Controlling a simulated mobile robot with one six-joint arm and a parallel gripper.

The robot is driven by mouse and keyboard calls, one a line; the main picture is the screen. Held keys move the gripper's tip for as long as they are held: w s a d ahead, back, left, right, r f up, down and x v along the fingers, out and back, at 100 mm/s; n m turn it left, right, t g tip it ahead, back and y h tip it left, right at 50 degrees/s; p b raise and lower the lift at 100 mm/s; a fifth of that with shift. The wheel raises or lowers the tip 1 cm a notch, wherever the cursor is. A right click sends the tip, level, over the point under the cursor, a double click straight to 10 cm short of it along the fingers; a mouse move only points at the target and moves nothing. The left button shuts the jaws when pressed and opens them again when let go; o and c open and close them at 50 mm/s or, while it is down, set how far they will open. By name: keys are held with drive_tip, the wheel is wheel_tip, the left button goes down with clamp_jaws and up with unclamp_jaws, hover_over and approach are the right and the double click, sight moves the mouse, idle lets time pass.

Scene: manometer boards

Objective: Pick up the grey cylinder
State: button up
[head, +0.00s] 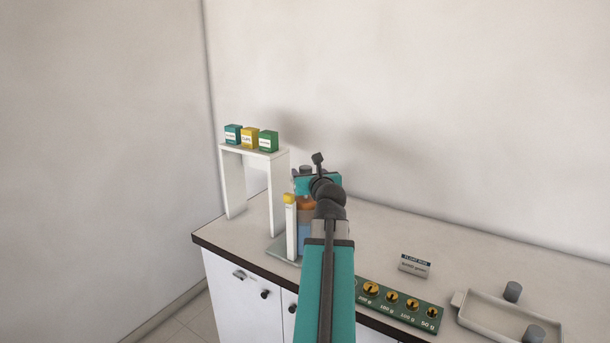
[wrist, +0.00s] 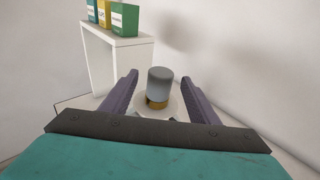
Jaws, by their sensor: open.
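A grey cylinder (wrist: 160,83) stands upright on a brass-coloured piece (wrist: 157,103) in the wrist view, above a pale round plate. My gripper (wrist: 160,77) is open, with one dark finger on each side of the cylinder and a visible gap on both sides. In the head view my arm hides most of this spot; a dark grey top (head: 305,169) shows just behind the teal wrist, over a clear vessel with orange and blue contents (head: 304,232). Two more grey cylinders are at the right, one (head: 513,291) by the tray and one (head: 533,335) at its near side.
A white shelf stand (head: 231,185) with three small boxes (head: 250,138) stands at the left. A white upright with a yellow cap (head: 290,228) is close by my arm. A green weight board (head: 412,310), a small sign (head: 414,266) and a tray (head: 480,312) lie right.

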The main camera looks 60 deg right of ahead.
sight(307, 172)
drive_tip(key=shift+p+x, duration=0.4)
drive_tip(key=shift+x, duration=1.6)
drive_tip(key=shift+f, duration=0.1)
drive_tip(key=shift+s, duration=0.1)
drive_tip(key=c, duration=1.2)
